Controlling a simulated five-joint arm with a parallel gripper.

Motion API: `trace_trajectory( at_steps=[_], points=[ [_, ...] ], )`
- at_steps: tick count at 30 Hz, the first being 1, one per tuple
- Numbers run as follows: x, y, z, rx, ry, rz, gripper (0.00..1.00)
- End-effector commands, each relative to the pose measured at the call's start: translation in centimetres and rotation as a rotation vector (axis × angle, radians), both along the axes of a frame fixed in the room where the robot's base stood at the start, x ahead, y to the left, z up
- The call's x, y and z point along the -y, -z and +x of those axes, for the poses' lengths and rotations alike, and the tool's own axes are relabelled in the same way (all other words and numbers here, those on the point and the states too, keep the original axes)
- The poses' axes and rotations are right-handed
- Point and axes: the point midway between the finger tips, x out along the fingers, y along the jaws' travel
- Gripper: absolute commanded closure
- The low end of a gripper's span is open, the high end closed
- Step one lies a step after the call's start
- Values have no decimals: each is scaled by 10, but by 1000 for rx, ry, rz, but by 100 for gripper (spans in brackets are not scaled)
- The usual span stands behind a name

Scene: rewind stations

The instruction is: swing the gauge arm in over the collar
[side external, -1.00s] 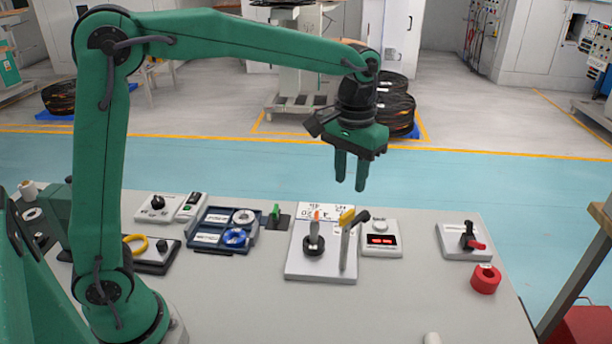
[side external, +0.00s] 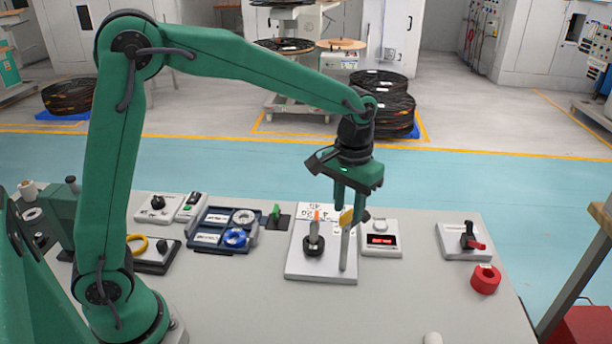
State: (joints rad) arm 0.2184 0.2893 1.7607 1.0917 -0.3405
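The gauge arm (side external: 346,217) is a yellow and dark piece on top of a slim grey post (side external: 344,250). It stands at the right side of a white base plate (side external: 318,275). The black collar (side external: 313,246) sits around an orange-tipped spindle (side external: 316,220) on the same plate, left of the post. The yellow part is off to the right of the collar, not over it. My gripper (side external: 350,205) points down with its two fingers apart, right at the gauge arm's top. One finger overlaps its dark end; contact cannot be told.
A display box (side external: 381,240) with red digits stands just right of the plate.

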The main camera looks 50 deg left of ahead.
Motion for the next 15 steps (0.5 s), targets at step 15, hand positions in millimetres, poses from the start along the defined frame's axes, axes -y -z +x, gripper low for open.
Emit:
trace_trajectory(
  at_steps=[15],
  points=[
    [0,9,0,0,0,0,82]
  ],
)
